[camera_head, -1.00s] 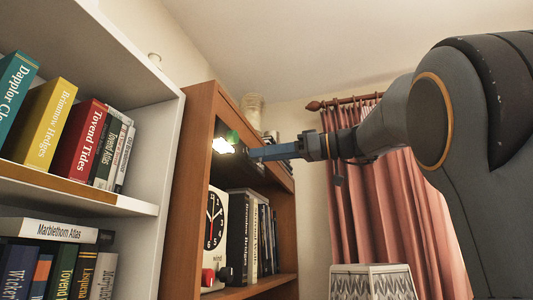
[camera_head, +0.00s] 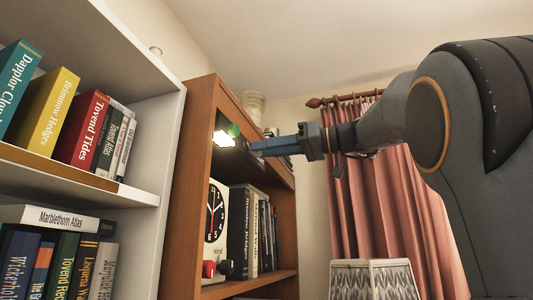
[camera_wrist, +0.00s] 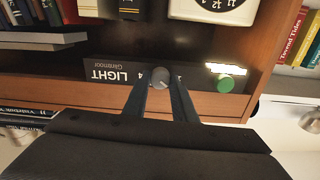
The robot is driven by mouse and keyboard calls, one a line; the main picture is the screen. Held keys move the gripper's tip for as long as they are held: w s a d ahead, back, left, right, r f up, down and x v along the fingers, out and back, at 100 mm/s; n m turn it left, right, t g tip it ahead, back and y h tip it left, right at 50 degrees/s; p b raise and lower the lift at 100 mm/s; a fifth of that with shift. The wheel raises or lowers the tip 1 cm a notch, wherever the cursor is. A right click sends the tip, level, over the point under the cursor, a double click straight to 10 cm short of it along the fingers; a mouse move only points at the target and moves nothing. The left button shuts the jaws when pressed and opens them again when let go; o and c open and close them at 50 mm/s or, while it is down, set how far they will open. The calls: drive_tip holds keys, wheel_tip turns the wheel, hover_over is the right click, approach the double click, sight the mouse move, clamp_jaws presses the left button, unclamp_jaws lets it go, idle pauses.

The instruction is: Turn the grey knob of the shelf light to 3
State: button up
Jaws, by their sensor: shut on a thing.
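A 4 shows beside one finger; the fingers hide other dial marks, and I cannot read the knob's setting. A lit white lamp (camera_wrist: 226,69) and a green knob (camera_wrist: 226,84) are to the right. In the head view my gripper (camera_head: 254,149) reaches the panel from the right.
The brown bookcase (camera_head: 190,190) holds a clock (camera_head: 216,212) and upright books (camera_head: 248,225) below the light. A white bookcase (camera_head: 145,145) with books stands at left. Pink curtains (camera_head: 390,220) hang behind my arm, with a patterned lampshade (camera_head: 372,280) below.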

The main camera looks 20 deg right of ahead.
drive_tip(key=shift+w+d+m+p, duration=0.1)
drive_tip(key=shift+m+p, duration=0.6)
drive_tip(key=shift+m, duration=6.7)
drive_tip(key=o, duration=1)
drive_tip(key=shift+o, duration=0.2)
drive_tip(key=shift+f, duration=0.1)
